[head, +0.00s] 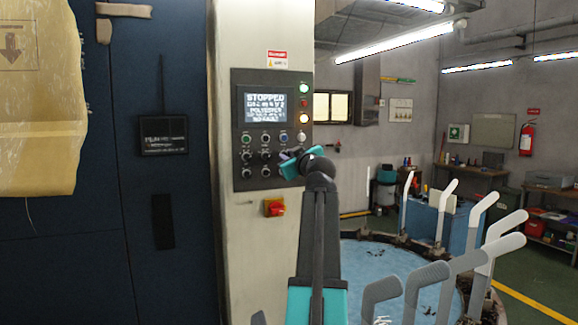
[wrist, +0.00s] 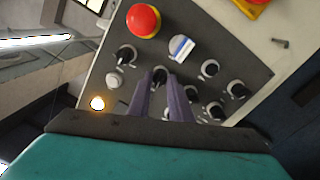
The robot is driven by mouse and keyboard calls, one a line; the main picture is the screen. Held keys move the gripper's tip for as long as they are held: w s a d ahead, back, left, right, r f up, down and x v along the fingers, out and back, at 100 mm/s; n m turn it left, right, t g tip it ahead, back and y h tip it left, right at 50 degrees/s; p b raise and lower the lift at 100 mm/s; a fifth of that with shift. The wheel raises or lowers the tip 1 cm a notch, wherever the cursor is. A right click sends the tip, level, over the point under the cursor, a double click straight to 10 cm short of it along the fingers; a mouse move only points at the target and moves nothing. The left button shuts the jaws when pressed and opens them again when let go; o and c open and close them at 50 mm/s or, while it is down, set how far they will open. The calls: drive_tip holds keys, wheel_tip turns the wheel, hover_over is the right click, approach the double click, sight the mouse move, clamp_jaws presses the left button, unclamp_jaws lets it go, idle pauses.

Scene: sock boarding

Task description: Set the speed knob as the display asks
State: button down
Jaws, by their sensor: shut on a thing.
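The control panel (head: 239,130) is dark, on a pale metal column. Its display (head: 267,105) reads "STOPPED" on top; the smaller lines below are too blurred to read surely. My gripper (head: 286,157) is at the panel's lower right, and its jaws hide the knob there. In the wrist view my gripper (wrist: 165,82) has its two fingers close together around a black knob (wrist: 160,73). Several similar black knobs are beside it, such as one at the upper left (wrist: 126,54). I cannot read which is the speed knob.
A red mushroom button (wrist: 143,21) and a blue-and-white round part (wrist: 182,47) are near the fingers. A red and yellow switch (head: 274,207) is below the panel. A round blue table with pale upright sock forms (head: 381,291) stands at the right.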

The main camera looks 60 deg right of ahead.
drive_tip(key=shift+d+f+n+b, duration=0.15)
drive_tip(key=shift+n+b, duration=2.15)
drive_tip(key=shift+b, duration=2.45)
drive_tip(key=n+b, duration=0.1)
drive_tip(key=b, duration=0.1)
drive_tip(key=shift+n+b, duration=0.35)
drive_tip(key=shift+n, duration=0.05)
drive_tip(key=shift+n+b, duration=0.5)
drive_tip(key=shift+b, duration=0.05)
drive_tip(key=c, duration=1.6)
unclamp_jaws()
drive_tip(key=shift+s+a, duration=0.15)
drive_tip(key=shift+a, duration=0.1)
drive_tip(key=v, duration=1.3)
drive_tip(key=shift+s+f, duration=0.1)
drive_tip(key=shift+s, duration=0.2)
